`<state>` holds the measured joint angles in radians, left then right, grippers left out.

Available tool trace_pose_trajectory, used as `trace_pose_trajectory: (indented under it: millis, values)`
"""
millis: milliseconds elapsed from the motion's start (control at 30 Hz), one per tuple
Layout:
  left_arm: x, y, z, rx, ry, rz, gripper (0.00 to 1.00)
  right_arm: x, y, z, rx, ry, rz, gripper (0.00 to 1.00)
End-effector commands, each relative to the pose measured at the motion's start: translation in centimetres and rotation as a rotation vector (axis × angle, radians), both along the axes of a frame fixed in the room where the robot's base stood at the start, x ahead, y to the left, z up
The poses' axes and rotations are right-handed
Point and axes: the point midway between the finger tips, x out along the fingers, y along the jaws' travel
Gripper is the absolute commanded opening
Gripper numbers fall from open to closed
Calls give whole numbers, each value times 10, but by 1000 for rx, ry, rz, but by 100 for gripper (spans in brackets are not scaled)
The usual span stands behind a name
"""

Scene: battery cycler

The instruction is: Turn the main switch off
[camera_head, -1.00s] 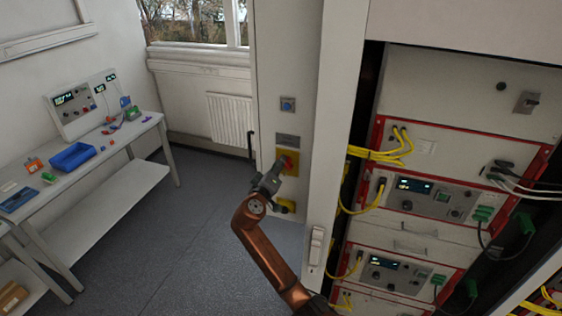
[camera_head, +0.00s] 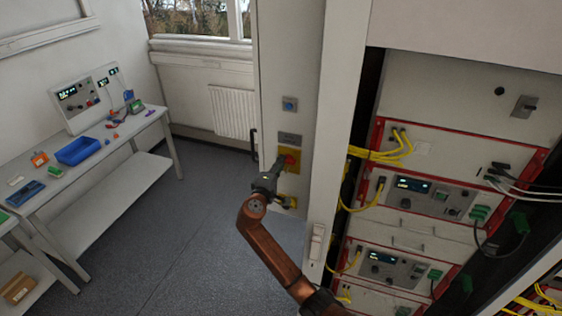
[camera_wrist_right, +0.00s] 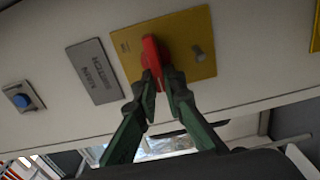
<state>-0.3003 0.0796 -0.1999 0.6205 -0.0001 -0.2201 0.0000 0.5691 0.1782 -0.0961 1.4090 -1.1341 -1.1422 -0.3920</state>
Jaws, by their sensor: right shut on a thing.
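The main switch is a red handle (camera_wrist_right: 152,58) on a yellow plate (camera_wrist_right: 190,38), with a grey "MAIN SWITCH" label (camera_wrist_right: 94,72) beside it in the right wrist view. In the head view the red handle (camera_head: 291,160) and its yellow plate (camera_head: 294,168) are on the narrow cabinet side panel. My right gripper (camera_wrist_right: 160,82) is shut on the red handle, its two green-and-black fingers on either side of the handle's end. In the head view my right gripper (camera_head: 279,166) partly covers the plate. My left gripper is in neither view.
A blue button (camera_head: 289,104) sits above the switch on the same panel. To the right is an open rack (camera_head: 425,140) with red-framed units and yellow cables. A bench (camera_head: 105,150) stands at the left, with clear floor (camera_head: 190,220) between.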

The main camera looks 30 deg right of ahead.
Motion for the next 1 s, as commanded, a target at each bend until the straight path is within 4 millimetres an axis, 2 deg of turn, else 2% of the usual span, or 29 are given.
trace_pose_trajectory:
  millis: [533, 567, 767, 1000]
  values:
    - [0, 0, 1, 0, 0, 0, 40, 1, 1, -1, -16, 17, 3, 0]
    - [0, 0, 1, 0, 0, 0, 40, 1, 1, -1, -16, 17, 3, 11]
    - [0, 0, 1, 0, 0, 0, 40, 0, 1, -1, -14, 17, 2, 25]
    - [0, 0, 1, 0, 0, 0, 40, 0, 0, -1, -14, 16, 1, 27]
